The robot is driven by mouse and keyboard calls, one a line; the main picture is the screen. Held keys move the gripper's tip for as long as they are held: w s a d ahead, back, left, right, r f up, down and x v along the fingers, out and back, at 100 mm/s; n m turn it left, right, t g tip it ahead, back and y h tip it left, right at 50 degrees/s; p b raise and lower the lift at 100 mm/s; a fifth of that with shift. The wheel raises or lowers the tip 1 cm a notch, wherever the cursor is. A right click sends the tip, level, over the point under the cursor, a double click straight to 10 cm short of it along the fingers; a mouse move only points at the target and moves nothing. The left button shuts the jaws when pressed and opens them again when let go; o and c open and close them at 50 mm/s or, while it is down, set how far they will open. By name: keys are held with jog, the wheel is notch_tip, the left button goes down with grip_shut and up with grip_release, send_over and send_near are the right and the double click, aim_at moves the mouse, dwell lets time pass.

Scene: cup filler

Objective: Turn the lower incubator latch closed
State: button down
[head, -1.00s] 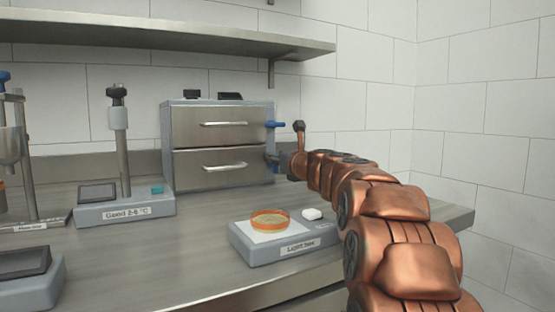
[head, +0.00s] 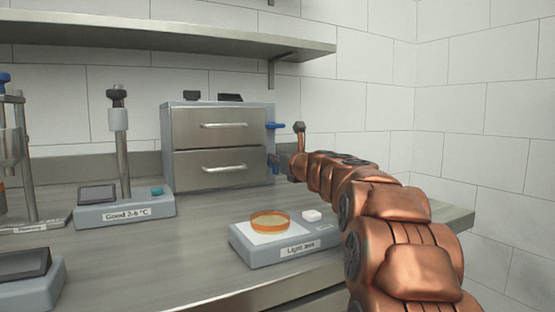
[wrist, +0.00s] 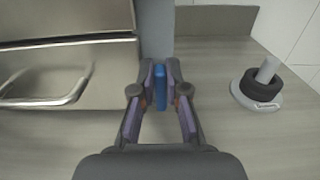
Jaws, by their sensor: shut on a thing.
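The incubator (head: 218,143) is a grey box with two steel drawers, both flush with its front, at the back of the bench in the head view. The upper latch (head: 275,125) is a blue handle sticking out from its right side. The lower latch is blue and mostly hidden by my gripper (head: 277,163) in the head view. In the wrist view the lower latch (wrist: 160,88) stands upright between the fingers. My gripper (wrist: 160,100) is shut on it beside the incubator's right edge.
A lightbox (head: 285,240) with an orange-rimmed dish (head: 270,221) stands in front of the incubator. A grey stand with a black ring (wrist: 259,86) is to the right in the wrist view. A shelf (head: 160,38) runs above.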

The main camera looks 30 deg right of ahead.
aim_at(266, 165)
jog(key=shift+a+r+n+p, duration=0.2)
jog(key=shift+n+p, duration=0.2)
jog(key=shift+p, duration=0.65)
jog(key=n+p, duration=0.1)
jog(key=p, duration=0.2)
jog(key=shift+a+n, duration=0.15)
jog(key=shift+n, duration=0.15)
jog(key=shift+w+a+f+n+p, duration=0.15)
jog(key=shift+f+n+p, duration=0.1)
jog(key=shift+n+p, duration=0.65)
jog(key=shift+a+f+n, duration=0.15)
jog(key=shift+n, duration=0.65)
jog(key=n, duration=0.4)
jog(key=f+n+b, duration=0.1)
jog(key=n, duration=0.1)
jog(key=shift+a+n, duration=0.3)
jog(key=shift+a, duration=0.1)
jog(key=n+b, duration=0.1)
jog(key=n, duration=0.1)
jog(key=f+n+b, duration=0.1)
jog(key=n, duration=0.2)
jog(key=shift+a, duration=0.1)
jog(key=shift+n, duration=0.4)
jog(key=c, duration=1.2)
grip_release()
